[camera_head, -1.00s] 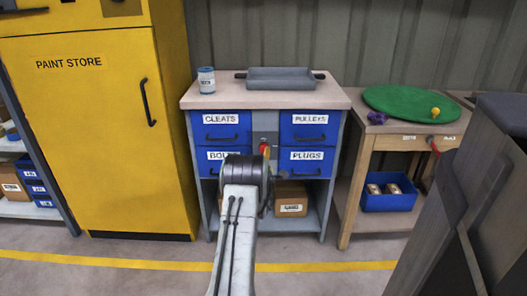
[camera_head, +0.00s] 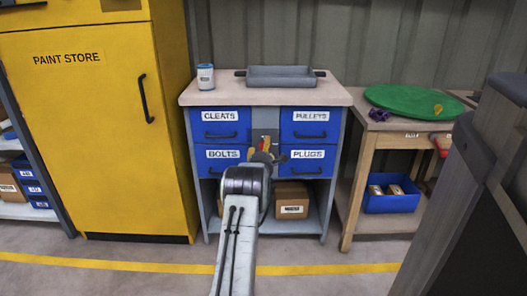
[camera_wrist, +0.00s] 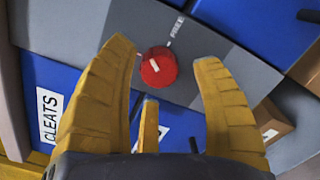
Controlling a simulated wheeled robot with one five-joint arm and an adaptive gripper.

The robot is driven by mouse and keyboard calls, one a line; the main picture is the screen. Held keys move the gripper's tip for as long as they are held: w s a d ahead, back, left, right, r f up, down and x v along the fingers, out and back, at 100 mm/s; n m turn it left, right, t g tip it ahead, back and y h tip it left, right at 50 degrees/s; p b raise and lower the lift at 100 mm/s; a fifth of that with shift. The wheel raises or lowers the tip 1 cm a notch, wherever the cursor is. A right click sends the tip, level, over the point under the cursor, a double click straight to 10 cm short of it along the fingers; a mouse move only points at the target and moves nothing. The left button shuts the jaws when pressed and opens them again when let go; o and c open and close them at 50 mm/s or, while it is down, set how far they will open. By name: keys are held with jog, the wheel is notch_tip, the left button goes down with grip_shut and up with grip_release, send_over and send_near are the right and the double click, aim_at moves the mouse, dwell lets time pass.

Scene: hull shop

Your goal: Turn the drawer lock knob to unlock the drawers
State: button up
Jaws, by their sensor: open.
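The lock knob (camera_wrist: 157,67) is red and round with a short white mark, on a grey panel between blue drawers. The word FREE and a white line are printed beside it in the wrist view. In the head view the knob (camera_head: 265,143) shows as a small red patch, partly hidden by my gripper (camera_head: 264,156). My gripper (camera_wrist: 164,60) has yellow fingers, spread open and empty. In the wrist view the knob lies between the two upper fingertips, with a third finger below. I cannot tell whether any finger touches it.
Drawers labelled CLEATS (camera_head: 220,126), BOLTS (camera_head: 222,165), PULLEYS (camera_head: 310,125) and PLUGS (camera_head: 308,165) are shut. A tray (camera_head: 280,77) and a can (camera_head: 205,77) stand on top. A yellow cabinet (camera_head: 95,130) stands left, a wooden table (camera_head: 360,150) right. A cardboard box (camera_head: 291,200) sits below.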

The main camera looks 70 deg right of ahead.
jog(key=shift+w+d, duration=0.1)
jog(key=shift+d, duration=0.3)
grip_shut()
dwell(0.7)
